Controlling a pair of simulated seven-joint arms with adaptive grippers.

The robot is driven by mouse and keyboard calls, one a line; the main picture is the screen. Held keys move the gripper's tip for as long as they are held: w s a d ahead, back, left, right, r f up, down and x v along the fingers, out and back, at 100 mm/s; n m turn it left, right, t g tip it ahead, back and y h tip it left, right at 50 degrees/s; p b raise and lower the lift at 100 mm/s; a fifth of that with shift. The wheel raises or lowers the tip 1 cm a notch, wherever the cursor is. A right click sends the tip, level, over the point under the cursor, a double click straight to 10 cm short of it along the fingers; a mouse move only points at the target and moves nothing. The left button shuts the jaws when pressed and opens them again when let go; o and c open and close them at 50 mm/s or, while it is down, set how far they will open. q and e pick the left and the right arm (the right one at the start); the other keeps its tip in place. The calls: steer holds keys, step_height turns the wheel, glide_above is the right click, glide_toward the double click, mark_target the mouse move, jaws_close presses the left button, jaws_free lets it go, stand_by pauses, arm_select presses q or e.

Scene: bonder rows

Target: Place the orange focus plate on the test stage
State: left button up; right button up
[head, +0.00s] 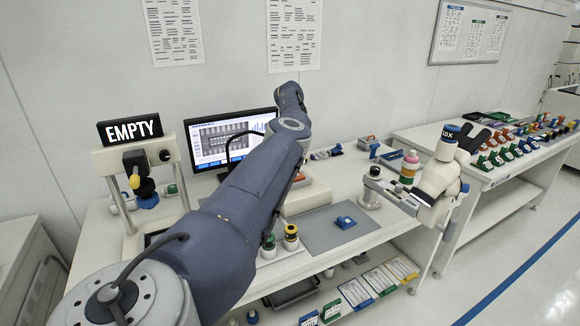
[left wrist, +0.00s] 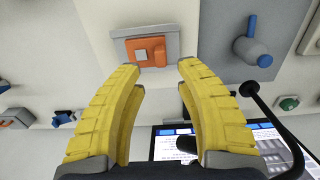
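The orange focus plate (left wrist: 133,46) sits in a grey holder on a white block in the left wrist view, with a small orange grip piece standing up on it. In the head view an orange part shows at the white block (head: 308,197), mostly hidden behind my left arm. My left gripper (left wrist: 160,67) is open, its yellow fingers spread on either side just short of the plate, with nothing between them. My left gripper is hidden in the head view. A white stand (head: 108,165) with an "EMPTY" sign is at the left; I cannot tell whether it holds the test stage. My right gripper is not in view.
A blue part (head: 345,222) lies on the grey mat (head: 322,236). Green- and yellow-topped jars (head: 290,238) stand at the mat's left. A monitor (head: 228,140) is behind my arm. A white microscope (head: 437,180) stands at the right, and a second table holds several coloured parts.

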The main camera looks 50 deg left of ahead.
arm_select(q)
steer(key=shift+r, duration=1.9)
steer(key=shift+a, duration=0.1)
